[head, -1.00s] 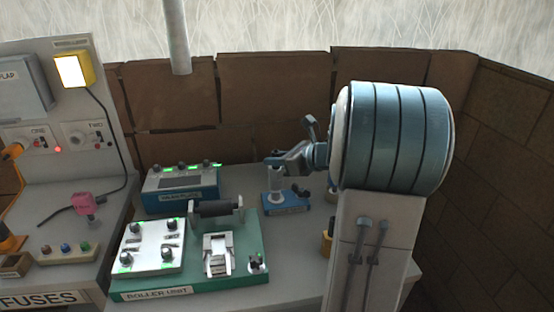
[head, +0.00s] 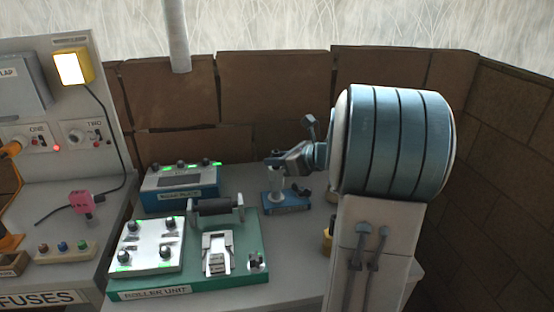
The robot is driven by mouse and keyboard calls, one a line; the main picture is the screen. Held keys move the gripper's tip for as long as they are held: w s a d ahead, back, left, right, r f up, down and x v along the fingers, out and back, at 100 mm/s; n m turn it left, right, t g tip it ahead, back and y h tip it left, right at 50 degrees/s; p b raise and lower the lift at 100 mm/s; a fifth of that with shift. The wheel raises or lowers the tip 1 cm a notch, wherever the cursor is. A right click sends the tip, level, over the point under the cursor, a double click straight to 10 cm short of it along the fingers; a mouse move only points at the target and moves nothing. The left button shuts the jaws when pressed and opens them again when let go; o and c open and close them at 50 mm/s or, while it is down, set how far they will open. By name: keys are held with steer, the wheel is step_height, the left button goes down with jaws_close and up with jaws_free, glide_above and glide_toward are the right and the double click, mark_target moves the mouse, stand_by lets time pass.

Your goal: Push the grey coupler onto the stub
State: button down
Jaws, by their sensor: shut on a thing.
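My gripper (head: 274,160) is at the end of the blue arm, right of the middle of the head view. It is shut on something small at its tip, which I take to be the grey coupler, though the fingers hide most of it. Directly below stands a pale upright post (head: 276,182), seemingly the stub, on a small blue base (head: 288,204). The gripper tip is just above or at the top of this post. I cannot tell whether the coupler touches the stub or sits over it.
A green roller unit (head: 250,281) with a white knob panel (head: 147,246) stands in front, left of the gripper. A blue box with knobs (head: 180,190) is behind it. A pink plug (head: 87,202) and cable are at far left. A brown wall closes the back.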

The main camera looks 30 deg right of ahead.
mark_target(277, 168)
steer(key=shift+f+b, duration=1.85)
steer(key=shift+b, duration=0.2)
steer(key=c, duration=1.2)
jaws_free()
steer(key=shift+c, duration=0.2)
steer(key=v, duration=1.4)
steer(key=shift+r, duration=0.1)
steer(key=v, duration=1.3)
steer(key=shift+s, duration=0.35)
steer(key=shift+r, duration=0.1)
